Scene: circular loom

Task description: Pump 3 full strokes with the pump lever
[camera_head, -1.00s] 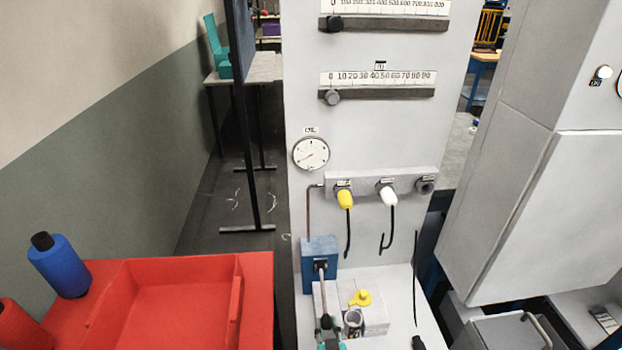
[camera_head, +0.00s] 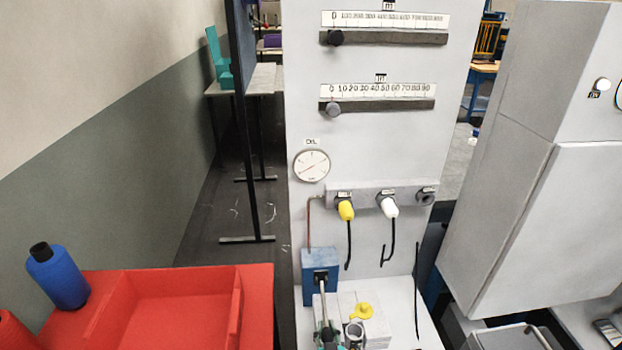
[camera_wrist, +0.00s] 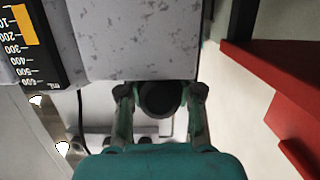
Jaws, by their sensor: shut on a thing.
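The pump is a blue block (camera_head: 318,262) at the foot of the grey panel in the head view. Its pump lever (camera_head: 322,302) sticks out from the block's front toward me. My gripper (camera_head: 328,337) is at the lever's near end, low in the head view and partly cut off by the bottom edge. In the wrist view, my gripper (camera_wrist: 161,92) has its two fingers on either side of the lever's round black end (camera_wrist: 160,99), shut on it. The rest of the lever is hidden there. A round oil gauge (camera_head: 311,166) is on the panel above the pump.
A yellow part (camera_head: 362,311) and an open grey cylinder (camera_head: 355,331) are close right of the lever. Yellow (camera_head: 346,210) and white (camera_head: 389,207) plugs with hanging cables are above. A red tray (camera_head: 182,283) stands left; a grey cabinet (camera_head: 540,220) is right.

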